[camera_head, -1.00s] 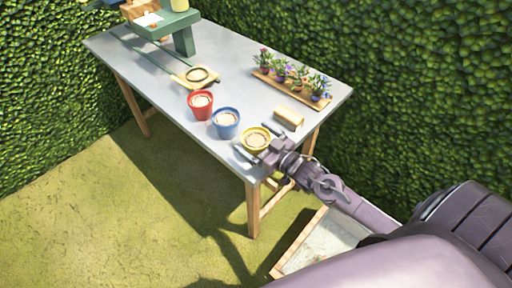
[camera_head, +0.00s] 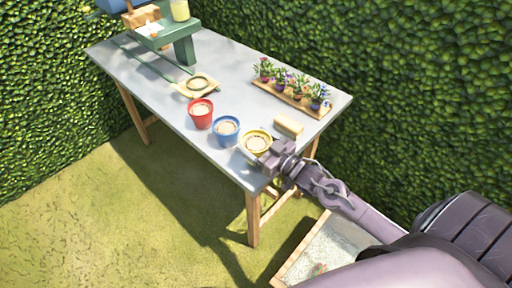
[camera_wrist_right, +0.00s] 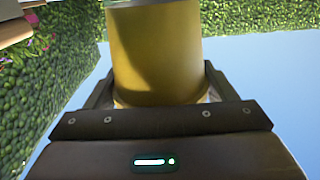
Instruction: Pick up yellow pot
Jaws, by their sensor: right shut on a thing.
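The yellow pot (camera_head: 256,142) is at the near right corner of the grey table (camera_head: 225,70), with pale contents at its top. My right gripper (camera_head: 262,150) is shut on it, and the arm comes in from the right. In the right wrist view the yellow pot (camera_wrist_right: 155,50) fills the middle, between the dark fingers. Whether the pot's base touches the table is hidden in the head view. My left gripper is not in view.
A blue pot (camera_head: 226,128) and a red pot (camera_head: 201,112) stand left of the yellow one. A beige block (camera_head: 289,126) lies behind it. A wooden tray (camera_head: 275,92) holds several flowers. A green stand (camera_head: 185,48) is at the far left. Hedges surround the table.

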